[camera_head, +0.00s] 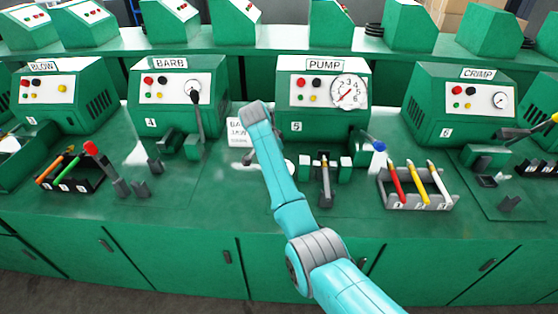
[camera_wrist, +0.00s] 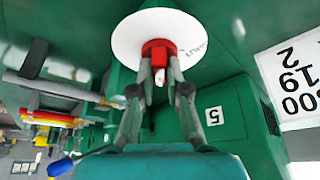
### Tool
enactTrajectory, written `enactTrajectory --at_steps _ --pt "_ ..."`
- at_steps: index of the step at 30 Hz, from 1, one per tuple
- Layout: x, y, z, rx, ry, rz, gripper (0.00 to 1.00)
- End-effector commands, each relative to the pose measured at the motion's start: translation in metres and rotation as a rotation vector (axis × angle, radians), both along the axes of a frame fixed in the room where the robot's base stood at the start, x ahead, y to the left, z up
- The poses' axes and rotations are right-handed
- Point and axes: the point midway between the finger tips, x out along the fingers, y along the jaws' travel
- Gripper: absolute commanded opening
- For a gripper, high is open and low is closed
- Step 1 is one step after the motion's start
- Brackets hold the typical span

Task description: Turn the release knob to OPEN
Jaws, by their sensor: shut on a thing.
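The release knob (camera_wrist: 157,48) is red and sits in front of a round white dial plate (camera_wrist: 130,40) in the wrist view. Letters at the dial's right edge look like the end of SHUT. I cannot read OPEN anywhere on it. My gripper (camera_wrist: 160,76) has its two fingers closed on the knob from below in that view. In the head view my arm hides the knob and the gripper. Only a sliver of white disc (camera_head: 290,165) shows beside my arm, below the PUMP machine (camera_head: 322,100) marked 5.
A rack (camera_head: 420,205) with red, yellow and white handled tools stands right of the PUMP station. A blue-tipped lever (camera_head: 379,146) rises near it. A white sign (camera_head: 237,130) stands left of my arm. The BARB machine (camera_head: 170,115) is further left.

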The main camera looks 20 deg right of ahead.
Motion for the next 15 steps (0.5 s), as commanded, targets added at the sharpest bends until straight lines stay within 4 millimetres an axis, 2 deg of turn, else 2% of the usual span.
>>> enactTrajectory --at_steps 9,10,12,15 --pt "-0.0001 0.0005 -0.0003 0.001 0.0 -0.001 0.0" --pt "-0.0001 0.0005 -0.0003 0.001 0.0 -0.001 0.22" --pt "-0.0001 0.0005 -0.0003 0.001 0.0 -0.001 0.39" --pt "-0.0001 0.0003 -0.0002 0.001 0.0 -0.001 0.4"
